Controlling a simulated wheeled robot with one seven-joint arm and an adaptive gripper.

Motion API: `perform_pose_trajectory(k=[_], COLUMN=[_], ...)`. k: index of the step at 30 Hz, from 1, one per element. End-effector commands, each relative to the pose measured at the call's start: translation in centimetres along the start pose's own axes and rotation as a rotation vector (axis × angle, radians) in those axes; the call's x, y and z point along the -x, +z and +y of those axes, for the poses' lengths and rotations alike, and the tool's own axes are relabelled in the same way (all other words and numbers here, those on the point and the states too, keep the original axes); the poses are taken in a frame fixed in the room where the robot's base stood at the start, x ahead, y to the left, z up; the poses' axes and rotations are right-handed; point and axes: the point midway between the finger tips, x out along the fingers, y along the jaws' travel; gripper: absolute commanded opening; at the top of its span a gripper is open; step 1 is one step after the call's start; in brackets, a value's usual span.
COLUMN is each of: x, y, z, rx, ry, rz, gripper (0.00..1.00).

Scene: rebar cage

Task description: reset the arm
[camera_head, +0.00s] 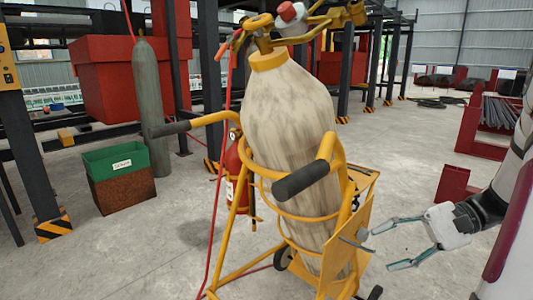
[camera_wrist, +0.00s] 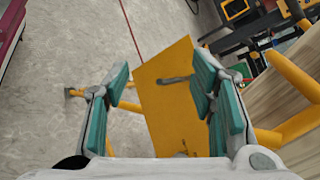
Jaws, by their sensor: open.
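My gripper (camera_head: 383,247) is open and empty at the lower right of the head view, just right of the yellow cart. Its two teal-padded fingers point left toward the cart's yellow plate (camera_head: 352,243). In the wrist view, my gripper (camera_wrist: 160,95) has its fingers spread wide, with the yellow plate (camera_wrist: 172,110) seen between and beyond them. A grey rod-like handle (camera_wrist: 175,79) shows on the plate. I cannot tell whether a finger touches anything. Part of my arm shows at the right edge of the head view.
A large beige cylinder (camera_head: 290,130) stands in the yellow cart (camera_head: 240,233) close by. A red extinguisher (camera_head: 236,165) hangs beside it. A green box (camera_head: 115,160) sits on a brown block at left. A red rack (camera_head: 480,130) stands at right. Bare concrete lies around the cart.

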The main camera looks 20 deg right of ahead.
Motion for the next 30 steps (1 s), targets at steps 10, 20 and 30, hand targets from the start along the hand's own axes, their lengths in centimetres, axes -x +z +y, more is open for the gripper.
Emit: perform_pose_trajectory(k=[10,20,30], x=[-9.4,-12.8,-12.5], y=[11.4,20.0,23.5], z=[-1.9,2.1,6.4], rx=[0.226,0.544,0.874], ry=[0.545,0.938,1.138], rz=[-0.037,0.028,0.135], gripper=[0.51,0.51,0.51])
